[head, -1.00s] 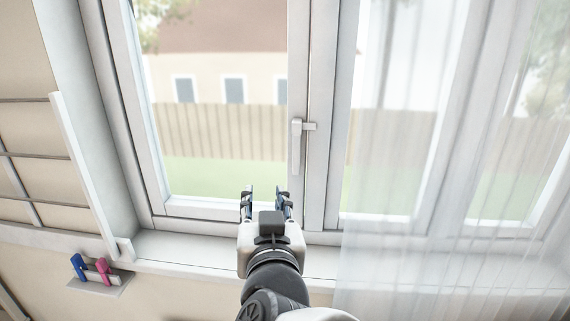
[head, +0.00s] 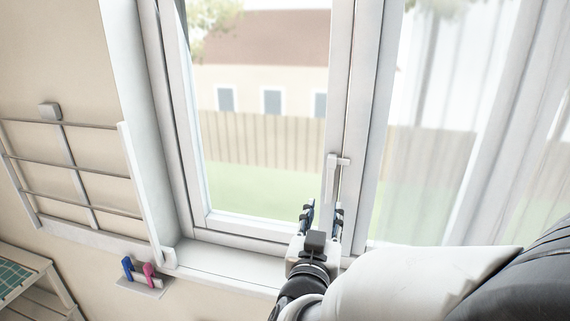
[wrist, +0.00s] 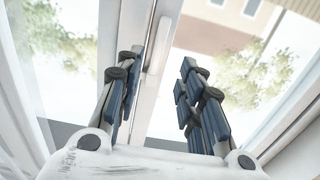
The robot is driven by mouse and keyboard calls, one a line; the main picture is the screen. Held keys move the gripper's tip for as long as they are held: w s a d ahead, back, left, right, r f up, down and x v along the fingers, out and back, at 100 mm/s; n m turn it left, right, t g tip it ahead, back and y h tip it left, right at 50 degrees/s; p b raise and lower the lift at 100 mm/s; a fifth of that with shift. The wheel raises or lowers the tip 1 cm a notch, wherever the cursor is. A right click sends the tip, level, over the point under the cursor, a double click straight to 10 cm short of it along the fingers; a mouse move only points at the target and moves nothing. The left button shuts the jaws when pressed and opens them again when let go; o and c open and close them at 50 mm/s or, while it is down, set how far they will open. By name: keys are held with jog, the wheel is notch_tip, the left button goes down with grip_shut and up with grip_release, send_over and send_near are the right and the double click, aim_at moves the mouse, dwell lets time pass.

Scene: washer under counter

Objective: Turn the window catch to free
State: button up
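The window catch (head: 332,180) is a pale handle on the window's upright frame. Its grip hangs straight down, with a short piece sticking out to the right near its top. My gripper (head: 323,208) is open, just below and slightly left of the catch's lower end in the head view. In the wrist view, the two dark blue finger pads of my gripper (wrist: 162,60) stand apart. A pale bar that looks like the catch (wrist: 158,45) shows between and beyond them, nearer the left finger. I see no contact between them.
The window sill (head: 225,262) runs below the window. A small shelf with a blue and a pink peg (head: 149,270) hangs at the lower left. A wall rack (head: 75,165) is at the left. A sheer curtain (head: 500,130) covers the right side.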

aim_at(329, 189)
jog(key=x, duration=1)
jog(key=shift+w+d+f, duration=0.15)
jog(key=shift+w+f, duration=0.05)
jog(key=shift+w, duration=0.05)
grip_shut()
